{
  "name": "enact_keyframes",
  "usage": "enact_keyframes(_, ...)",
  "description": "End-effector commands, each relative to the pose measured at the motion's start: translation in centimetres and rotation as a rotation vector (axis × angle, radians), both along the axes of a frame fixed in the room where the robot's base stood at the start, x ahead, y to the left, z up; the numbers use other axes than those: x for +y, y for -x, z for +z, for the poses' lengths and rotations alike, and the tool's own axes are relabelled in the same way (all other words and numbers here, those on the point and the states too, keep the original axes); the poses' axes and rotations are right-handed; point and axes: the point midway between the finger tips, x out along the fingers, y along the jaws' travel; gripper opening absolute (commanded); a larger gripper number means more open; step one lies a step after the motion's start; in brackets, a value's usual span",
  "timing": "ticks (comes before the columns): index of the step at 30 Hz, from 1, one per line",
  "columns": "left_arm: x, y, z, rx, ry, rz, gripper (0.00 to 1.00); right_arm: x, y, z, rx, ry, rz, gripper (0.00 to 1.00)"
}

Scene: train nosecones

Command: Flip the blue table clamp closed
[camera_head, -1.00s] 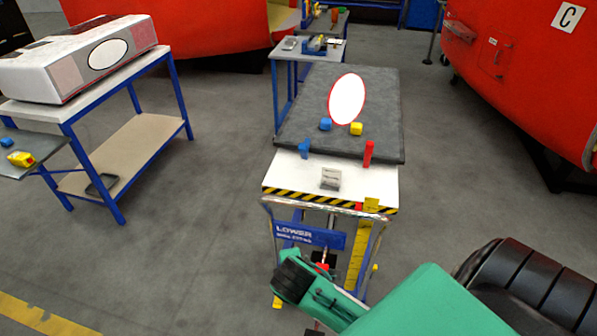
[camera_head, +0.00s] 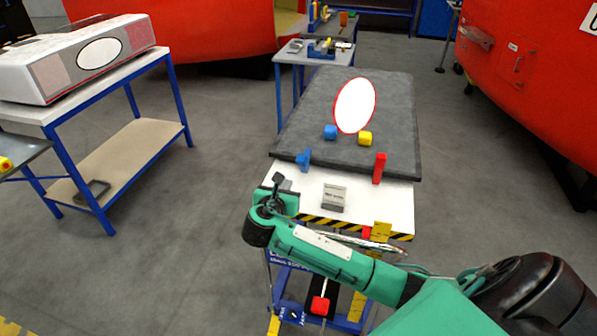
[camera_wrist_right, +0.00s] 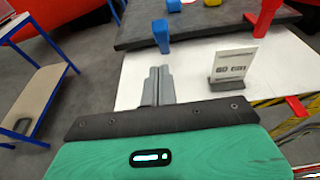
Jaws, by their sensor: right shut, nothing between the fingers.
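The blue table clamp (camera_head: 304,160) stands at the front left edge of the dark grey board (camera_head: 340,152). In the right wrist view the blue clamp (camera_wrist_right: 161,35) is upright, just beyond my fingertips. I cannot tell for sure how far its lever is turned. My right gripper (camera_head: 278,180) is over the left front part of the white table, a short way in front of the clamp and apart from it. Its fingers (camera_wrist_right: 158,78) are together with nothing between them. My left gripper is in neither view.
A red clamp (camera_head: 380,168) stands at the board's front right. A small sign (camera_head: 334,196) stands on the white table top (camera_head: 398,205). A blue block (camera_head: 330,131), a yellow block (camera_head: 365,138) and a white oval (camera_head: 355,105) are on the board.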

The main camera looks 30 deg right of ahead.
Motion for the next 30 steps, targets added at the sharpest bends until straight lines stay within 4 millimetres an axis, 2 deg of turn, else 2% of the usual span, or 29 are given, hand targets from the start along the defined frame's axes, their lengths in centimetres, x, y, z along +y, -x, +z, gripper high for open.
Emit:
enact_keyframes(3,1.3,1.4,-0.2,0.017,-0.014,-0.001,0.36,-0.1,-0.1,0.0,0.002,0.007,0.001,0.0)
enact_keyframes(6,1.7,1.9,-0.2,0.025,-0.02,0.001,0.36,-0.1,-0.1,0.0,0.003,0.006,0.001,0.0)
enact_keyframes(14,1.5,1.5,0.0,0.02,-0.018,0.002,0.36,-0.5,-0.4,-0.1,0.003,0.007,-0.001,0.0)
enact_keyframes(21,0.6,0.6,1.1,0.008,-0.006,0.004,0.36,-3.3,-2.7,-0.9,0.004,0.008,-0.003,0.0)
enact_keyframes(30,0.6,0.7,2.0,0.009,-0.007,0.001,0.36,-6.6,-5.6,-2.2,0.003,0.005,-0.002,0.0)
